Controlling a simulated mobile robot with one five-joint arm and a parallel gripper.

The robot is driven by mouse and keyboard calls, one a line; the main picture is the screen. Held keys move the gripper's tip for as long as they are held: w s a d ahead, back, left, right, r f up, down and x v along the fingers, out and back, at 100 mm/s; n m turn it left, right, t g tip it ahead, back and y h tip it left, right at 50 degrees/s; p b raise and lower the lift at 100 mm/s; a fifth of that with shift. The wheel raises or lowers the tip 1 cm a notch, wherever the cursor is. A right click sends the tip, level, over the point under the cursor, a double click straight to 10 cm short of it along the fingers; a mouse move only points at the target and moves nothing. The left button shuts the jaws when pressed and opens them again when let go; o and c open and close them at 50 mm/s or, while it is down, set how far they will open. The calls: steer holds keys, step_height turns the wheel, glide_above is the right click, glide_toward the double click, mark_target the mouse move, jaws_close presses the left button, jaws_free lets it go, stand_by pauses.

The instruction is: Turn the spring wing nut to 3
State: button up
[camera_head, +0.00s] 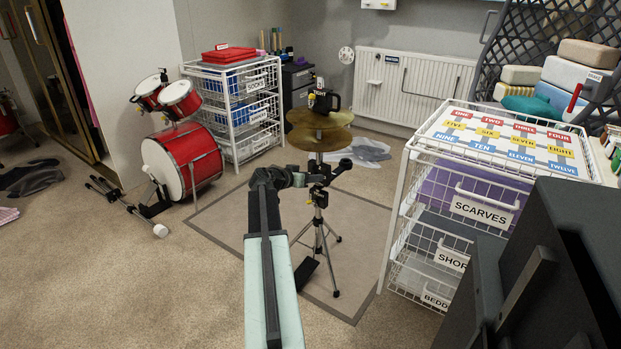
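A hi-hat stand (319,237) stands upright on the grey mat, with two brass cymbals (322,128) near its top. My gripper (328,174) is at the upper part of the stand, below the cymbals, and overlaps the pole in the view. Its dark fingers blend with the dark fittings there, so I cannot tell whether they are open, shut or touching anything.
A black and yellow object (323,101) is above the cymbals. A red drum set (183,160) stands left, with a wire drawer rack (237,145) behind it. Another wire rack (398,214) labelled SCARVES stands right. A dark panel (545,270) fills the lower right.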

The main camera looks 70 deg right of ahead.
steer(key=shift+s+m+t, duration=0.1)
steer(key=shift+m+t, duration=0.4)
steer(key=shift+m, duration=0.3)
steer(key=o, duration=1.4)
steer(key=p+v, duration=0.3)
steer(key=v, duration=0.5)
steer(key=shift+f, duration=0.15)
